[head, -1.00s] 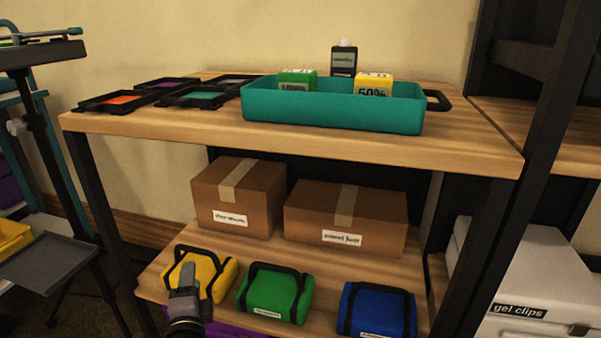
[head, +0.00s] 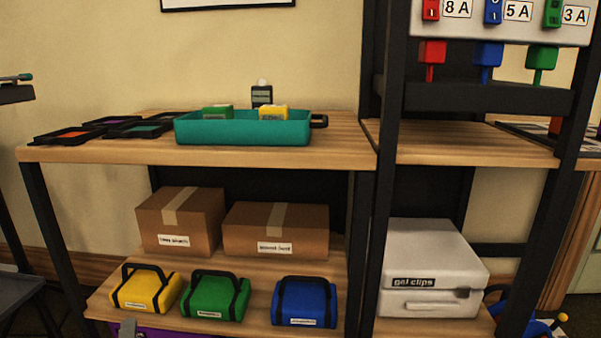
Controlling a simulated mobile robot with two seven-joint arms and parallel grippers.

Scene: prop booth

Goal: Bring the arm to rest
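Only a small grey tip of what looks like my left gripper (head: 127,328) shows at the bottom edge of the head view, left of centre. It is in front of the lower shelf, just below the yellow bag (head: 147,289). The rest of that arm is cut off by the frame, and I cannot tell whether its fingers are open or shut. Nothing held is visible. My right gripper is not in view.
A wooden shelf (head: 200,157) carries a teal tray (head: 240,133) and several small black-rimmed trays. Below are two cardboard boxes, green (head: 215,297) and blue (head: 304,301) bags. A white gel clips case (head: 432,260) stands right of the black post.

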